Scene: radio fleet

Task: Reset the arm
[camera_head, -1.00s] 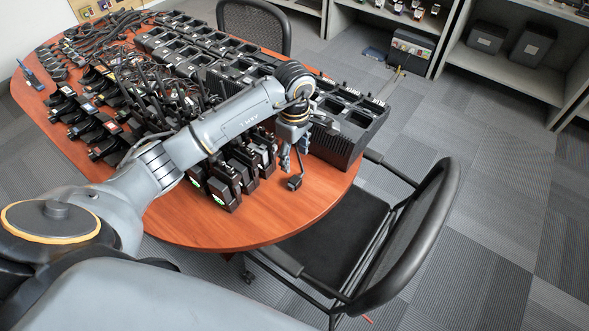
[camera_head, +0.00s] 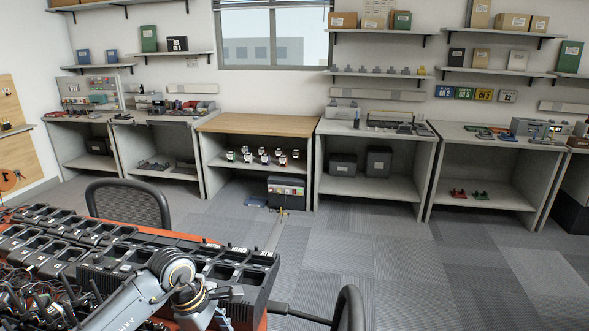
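My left arm comes in at the lower left, over the near table. Its wrist and the upper part of my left gripper (camera_head: 205,316) show at the bottom edge. The fingertips are cut off or too hidden to tell whether they are open or shut, or hold anything. The gripper is beside a black multi-slot charger bank (camera_head: 232,275) at the table's right end. My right arm and gripper are not in view.
More chargers (camera_head: 45,235) and tangled cables cover the table. Black chairs stand behind it (camera_head: 130,203) and at its right (camera_head: 349,310). Workbenches (camera_head: 262,124) and shelves line the far wall. Carpet (camera_head: 400,265) at the right is clear.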

